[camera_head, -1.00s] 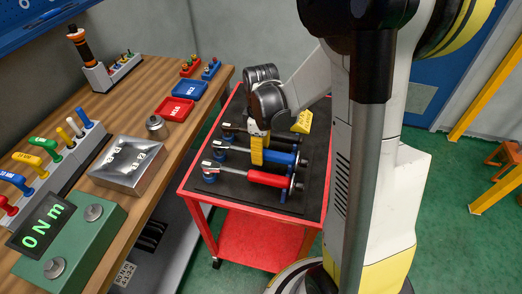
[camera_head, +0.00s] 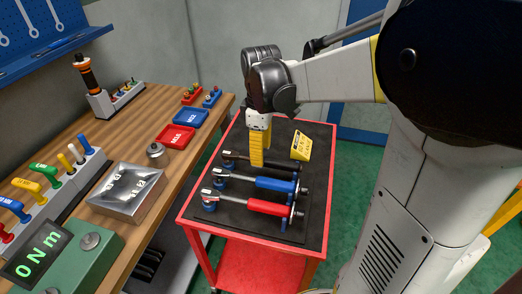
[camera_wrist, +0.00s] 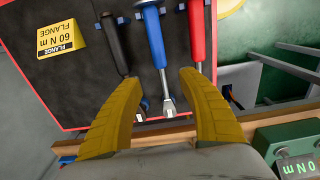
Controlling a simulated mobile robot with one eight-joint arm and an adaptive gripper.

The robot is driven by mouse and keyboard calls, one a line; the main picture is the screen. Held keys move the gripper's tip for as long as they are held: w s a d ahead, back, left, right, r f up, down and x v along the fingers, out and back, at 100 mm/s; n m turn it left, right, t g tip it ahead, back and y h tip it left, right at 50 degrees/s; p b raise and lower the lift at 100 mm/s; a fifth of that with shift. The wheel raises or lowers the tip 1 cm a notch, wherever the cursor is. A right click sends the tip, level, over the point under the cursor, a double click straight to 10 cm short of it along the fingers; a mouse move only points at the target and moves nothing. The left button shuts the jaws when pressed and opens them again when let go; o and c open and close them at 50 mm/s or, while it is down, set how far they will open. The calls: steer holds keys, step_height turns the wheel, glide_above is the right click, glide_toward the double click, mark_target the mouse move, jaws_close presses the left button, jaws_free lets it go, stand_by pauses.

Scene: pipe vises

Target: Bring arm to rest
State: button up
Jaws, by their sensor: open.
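My gripper (camera_head: 258,148) is open with yellow fingers and points down over the red cart (camera_head: 228,246), at the wrenches. The wrist view shows its two fingers (camera_wrist: 155,80) spread apart with nothing held between them. Three torque wrenches lie side by side on the cart's black mat: one with a black handle (camera_head: 282,167), one with a blue handle (camera_head: 275,184), and one with a red handle (camera_head: 268,207). In the wrist view the blue-handled wrench (camera_wrist: 154,38) lies beyond the gap between the fingers. The fingers hide part of the black wrench's far side in the head view.
A yellow "60 N m FLANGE" sign (camera_wrist: 60,37) stands on the mat; it also shows in the head view (camera_head: 301,146). To the left is a wooden bench (camera_head: 128,152) with a metal box (camera_head: 128,190), red (camera_head: 176,136) and blue (camera_head: 190,118) trays, and a green torque display (camera_head: 66,255).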

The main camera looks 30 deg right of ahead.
steer(key=shift+r, duration=0.2)
stand_by(0.3)
steer(key=s+a+r+m+t, duration=0.4)
steer(key=s+a+m+t, duration=0.3)
steer(key=s+a+m, duration=0.2)
steer(key=shift+s+a, duration=0.3)
steer(key=shift+s, duration=0.65)
stand_by(0.3)
